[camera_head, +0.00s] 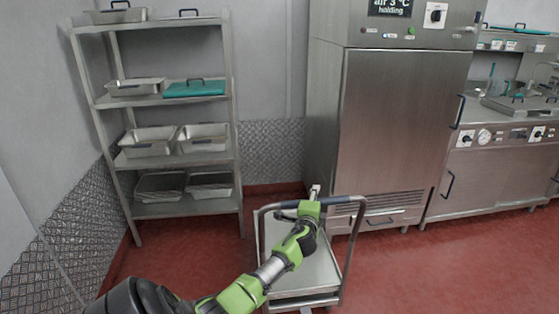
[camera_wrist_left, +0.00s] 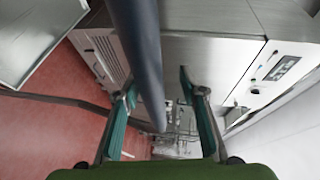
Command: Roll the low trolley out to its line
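The low trolley (camera_head: 322,277) stands on the red floor in front of the tall steel cabinet, with a flat steel deck and an upright tubular frame. Its dark handle bar (camera_head: 342,200) runs across the top of the frame. My left gripper (camera_head: 314,190) is at the middle of this bar, and my green arm hides part of the deck. In the left wrist view the dark bar (camera_wrist_left: 141,50) passes between the two teal-padded fingers of the gripper (camera_wrist_left: 162,115). The fingers are open, with a gap beside the bar. My right gripper is not in view. No floor line is visible.
A steel shelf rack (camera_head: 180,160) with trays and teal lids stands at the left. The tall steel cabinet (camera_head: 395,125) is right behind the trolley. A steel counter (camera_head: 485,180) continues to the right. The red floor at the front right (camera_head: 440,275) is clear.

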